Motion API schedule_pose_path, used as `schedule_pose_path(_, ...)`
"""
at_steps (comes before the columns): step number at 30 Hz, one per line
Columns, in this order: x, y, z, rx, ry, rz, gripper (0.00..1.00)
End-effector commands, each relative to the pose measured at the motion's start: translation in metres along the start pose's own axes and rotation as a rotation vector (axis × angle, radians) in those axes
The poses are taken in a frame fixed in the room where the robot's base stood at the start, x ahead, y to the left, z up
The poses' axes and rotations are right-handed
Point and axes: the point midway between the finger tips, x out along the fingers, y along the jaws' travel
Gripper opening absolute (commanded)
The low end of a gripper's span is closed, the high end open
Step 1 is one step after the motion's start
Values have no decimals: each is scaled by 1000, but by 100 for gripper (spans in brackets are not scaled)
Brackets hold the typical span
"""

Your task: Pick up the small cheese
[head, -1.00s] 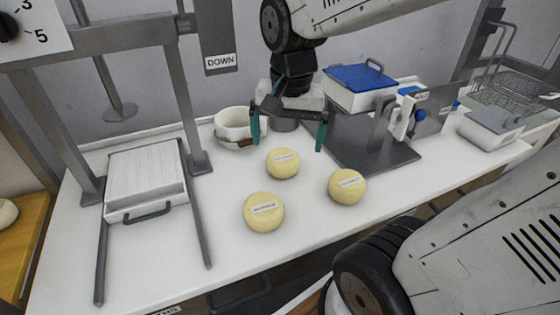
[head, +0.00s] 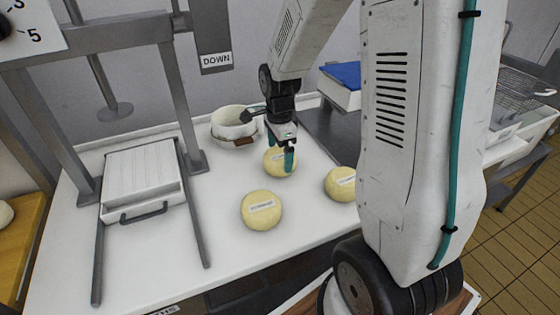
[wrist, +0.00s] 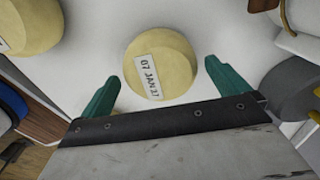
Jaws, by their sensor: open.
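Three pale yellow round cheeses with white labels stand on the white table. The back one (head: 272,166) looks the smallest in the head view, though it is also the farthest. The front left cheese (head: 261,218) and the right cheese (head: 340,190) look larger. My gripper (head: 287,152) is open just at the back cheese, and a teal finger hides part of it. In the wrist view, a cheese labelled "07 JAN 27" (wrist: 172,58) lies ahead, centred between the open teal fingers (wrist: 163,72). Contact with it does not show.
A press frame with a white lidded box (head: 143,178) is at left. A blue-lidded box (head: 345,80) stands behind. Another cheese (wrist: 32,24) shows at the wrist view's upper left.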

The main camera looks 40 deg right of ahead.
Motion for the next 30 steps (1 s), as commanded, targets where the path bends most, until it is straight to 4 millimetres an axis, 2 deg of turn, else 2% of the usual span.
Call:
schedule_pose_path(3, 18, 1, -1, -1, 0, 4, 100)
schedule_pose_path(6, 25, 0, 0, -1, 0, 2, 100)
schedule_pose_path(13, 26, 0, -1, -1, 0, 0, 100)
schedule_pose_path(14, 26, 0, -1, -1, 0, 0, 97)
schedule_pose_path(19, 26, 0, -1, -1, 0, 0, 50)
schedule_pose_path(20, 26, 0, -1, -1, 0, 0, 48)
schedule_pose_path(26, 25, 0, -1, -1, 0, -1, 48)
schedule_pose_path(30, 15, -1, -1, -1, 0, -5, 48)
